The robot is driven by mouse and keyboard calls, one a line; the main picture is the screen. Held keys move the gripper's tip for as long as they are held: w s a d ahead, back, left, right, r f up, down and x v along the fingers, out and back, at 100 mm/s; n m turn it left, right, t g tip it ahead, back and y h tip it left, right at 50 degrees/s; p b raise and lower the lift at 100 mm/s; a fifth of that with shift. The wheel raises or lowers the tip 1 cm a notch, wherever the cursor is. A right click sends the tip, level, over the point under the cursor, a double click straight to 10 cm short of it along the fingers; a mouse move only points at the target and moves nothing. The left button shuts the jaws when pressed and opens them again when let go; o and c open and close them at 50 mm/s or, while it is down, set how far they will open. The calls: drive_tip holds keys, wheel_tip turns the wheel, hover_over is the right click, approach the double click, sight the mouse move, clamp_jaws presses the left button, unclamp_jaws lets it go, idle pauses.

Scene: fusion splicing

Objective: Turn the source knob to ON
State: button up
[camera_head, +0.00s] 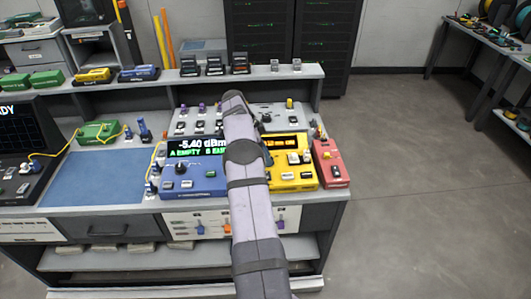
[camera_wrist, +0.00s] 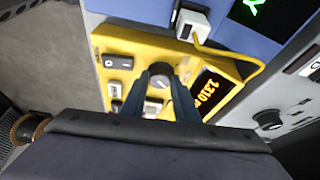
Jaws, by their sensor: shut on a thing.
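The yellow source box (camera_head: 308,180) stands right of the blue meter on the bench. In the wrist view its yellow panel (camera_wrist: 150,45) carries a lit orange display (camera_wrist: 212,92) reading about 1310, and several switches and buttons. I cannot read the knob's setting. In the head view my arm hides the knob and fingertips.
The blue meter (camera_head: 205,184) reads -5.40 dBm beside the yellow box. A red box (camera_head: 331,176) stands close on the right. A yellow cable (camera_wrist: 252,72) and white connector (camera_wrist: 192,20) are near the fingers. A blue mat (camera_head: 95,180) is clear on the left.

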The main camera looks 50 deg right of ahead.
drive_tip(key=shift+m+p, duration=0.5)
drive_tip(key=shift+p, duration=0.1)
idle(0.3)
drive_tip(key=o, duration=1.1)
drive_tip(key=shift+c, duration=0.2)
drive_tip(key=shift+r, duration=0.15)
drive_tip(key=shift+w+r, duration=0.1)
drive_tip(key=shift+r, duration=0.1)
wheel_tip(320, 180, up, 9)
drive_tip(key=p, duration=0.7)
drive_tip(key=shift+r, duration=0.15)
